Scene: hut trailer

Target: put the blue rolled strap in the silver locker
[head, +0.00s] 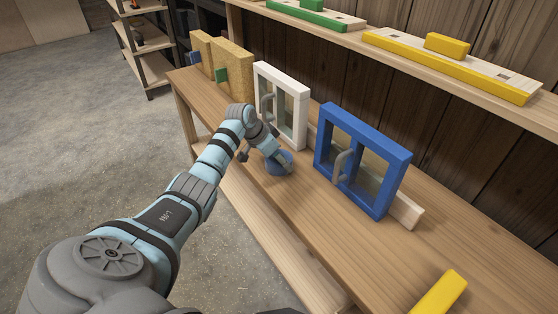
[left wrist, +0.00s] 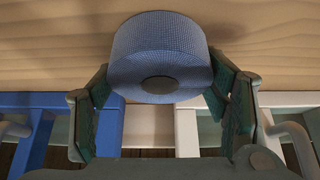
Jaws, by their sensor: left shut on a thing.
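The blue rolled strap (head: 280,165) is at the wooden bench in front of the white-framed door, partly hidden by my left gripper (head: 272,156) in the head view. In the left wrist view the strap (left wrist: 160,48) is a woven blue roll with a dark core, held between the two green-padded fingers of my left gripper (left wrist: 163,88). I cannot tell whether the roll touches the bench top. No silver locker shows in either view. My right gripper is not in view.
On the wooden bench (head: 325,225) stand a white-framed door (head: 291,75) and a blue-framed door (head: 328,148), both with grey handles. Corkboard-like panels (head: 231,67) stand farther left. A yellow piece (head: 440,294) lies at the near right. A shelf (head: 400,60) runs above.

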